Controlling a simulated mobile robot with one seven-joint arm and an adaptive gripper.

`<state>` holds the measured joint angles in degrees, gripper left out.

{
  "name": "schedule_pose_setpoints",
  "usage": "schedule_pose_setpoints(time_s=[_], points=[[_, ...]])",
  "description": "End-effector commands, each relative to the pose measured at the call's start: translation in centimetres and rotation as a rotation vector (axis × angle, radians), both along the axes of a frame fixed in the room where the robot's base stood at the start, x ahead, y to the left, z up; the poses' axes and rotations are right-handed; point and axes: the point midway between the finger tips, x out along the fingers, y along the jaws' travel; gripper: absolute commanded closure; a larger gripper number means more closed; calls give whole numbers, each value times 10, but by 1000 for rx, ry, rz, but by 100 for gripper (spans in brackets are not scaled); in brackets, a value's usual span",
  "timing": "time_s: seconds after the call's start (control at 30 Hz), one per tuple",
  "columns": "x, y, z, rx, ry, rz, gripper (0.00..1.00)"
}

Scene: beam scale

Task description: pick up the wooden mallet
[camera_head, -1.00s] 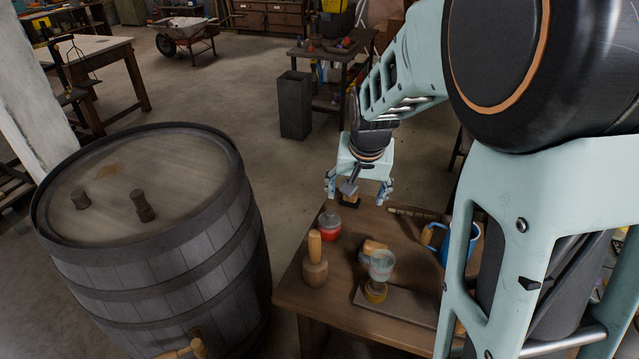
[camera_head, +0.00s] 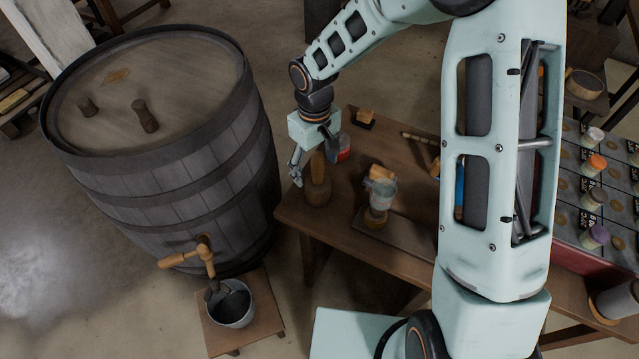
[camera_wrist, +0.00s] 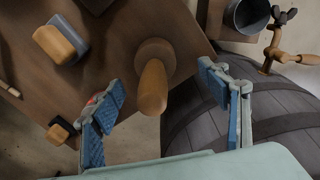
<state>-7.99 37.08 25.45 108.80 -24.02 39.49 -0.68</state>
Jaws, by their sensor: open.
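The wooden mallet (camera_head: 318,192) stands upright at the left end of the wooden table (camera_head: 345,252), its round head down and its handle up. My gripper (camera_head: 312,165) is just above it and beside the handle, and partly covers it in the head view. In the wrist view my gripper (camera_wrist: 160,82) is open and empty.
A large barrel (camera_head: 190,150) with a wooden tap (camera_head: 203,252) stands left of the table, over a bucket (camera_head: 232,304).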

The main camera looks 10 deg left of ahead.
Motion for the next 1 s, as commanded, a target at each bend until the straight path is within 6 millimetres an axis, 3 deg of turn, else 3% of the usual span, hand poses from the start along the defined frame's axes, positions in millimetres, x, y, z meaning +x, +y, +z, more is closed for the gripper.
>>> schedule_pose_setpoints(time_s=[0.6,0.9,1.0], points=[[6,-4,-60,0,0,-1,31],[7,-4,-64,1,-1,-3,31],[7,-4,-64,1,-1,-3,42]])
